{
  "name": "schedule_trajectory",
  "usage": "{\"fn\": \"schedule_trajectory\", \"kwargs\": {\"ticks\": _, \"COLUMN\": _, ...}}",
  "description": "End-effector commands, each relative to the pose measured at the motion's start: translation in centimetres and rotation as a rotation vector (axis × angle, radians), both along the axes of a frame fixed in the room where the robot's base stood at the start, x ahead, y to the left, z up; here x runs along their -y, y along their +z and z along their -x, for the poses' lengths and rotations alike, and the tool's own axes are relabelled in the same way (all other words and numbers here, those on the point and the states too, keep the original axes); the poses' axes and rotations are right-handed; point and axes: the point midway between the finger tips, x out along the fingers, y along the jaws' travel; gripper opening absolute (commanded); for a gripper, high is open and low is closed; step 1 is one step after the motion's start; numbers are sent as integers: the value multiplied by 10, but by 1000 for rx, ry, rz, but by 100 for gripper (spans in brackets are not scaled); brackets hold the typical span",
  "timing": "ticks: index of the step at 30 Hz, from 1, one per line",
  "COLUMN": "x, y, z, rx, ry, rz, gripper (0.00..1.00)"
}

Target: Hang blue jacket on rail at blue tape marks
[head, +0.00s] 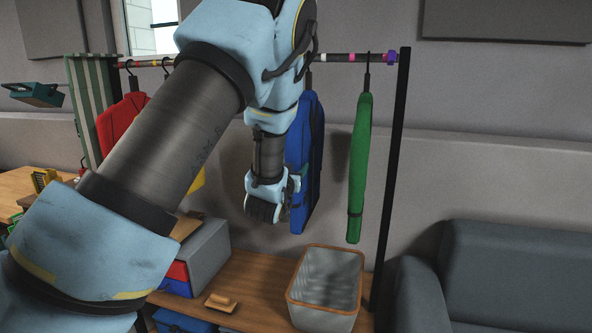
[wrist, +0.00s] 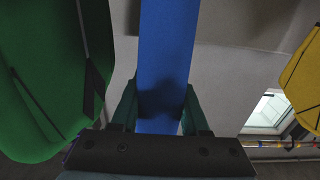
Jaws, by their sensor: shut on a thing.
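The blue jacket (head: 308,150) hangs upright in the head view, between my arm and the green jacket (head: 360,150). My gripper (head: 294,192) is at its lower left side, partly hidden by my wrist. In the wrist view the blue jacket (wrist: 166,60) runs between the two teal fingers, which are shut on it. The dark rail (head: 335,57) crosses above with white, pink and purple bands. The blue jacket's hook reaches rail height beside my arm; I cannot tell whether it rests on the rail. I cannot clearly make out the blue tape marks; my arm hides part of the rail.
A red jacket (head: 122,115) hangs at the left, and a yellow one (wrist: 303,80) shows in the wrist view. A grey basket (head: 328,285) stands on the wooden bench below. A black post (head: 392,180) and a grey sofa (head: 500,280) are at the right.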

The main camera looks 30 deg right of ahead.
Motion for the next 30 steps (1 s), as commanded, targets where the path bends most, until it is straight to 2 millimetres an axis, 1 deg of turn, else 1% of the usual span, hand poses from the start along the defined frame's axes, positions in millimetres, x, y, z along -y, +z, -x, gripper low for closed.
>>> {"fn": "schedule_trajectory", "kwargs": {"ticks": 9, "x": 0, "y": 0, "z": 0, "rx": 2, "ry": 0, "rz": 3, "gripper": 0}}
{"fn": "schedule_trajectory", "kwargs": {"ticks": 10, "x": 0, "y": 0, "z": 0, "rx": 3, "ry": 0, "rz": 3, "gripper": 46}}
{"fn": "schedule_trajectory", "kwargs": {"ticks": 19, "x": 0, "y": -1, "z": 0, "rx": 1, "ry": 0, "rz": 1, "gripper": 80}}
{"fn": "schedule_trajectory", "kwargs": {"ticks": 26, "x": 0, "y": -4, "z": 0, "rx": -3, "ry": 0, "rz": -3, "gripper": 80}}
{"fn": "schedule_trajectory", "kwargs": {"ticks": 30, "x": -5, "y": -4, "z": 6, "rx": -2, "ry": 0, "rz": -1, "gripper": 80}}
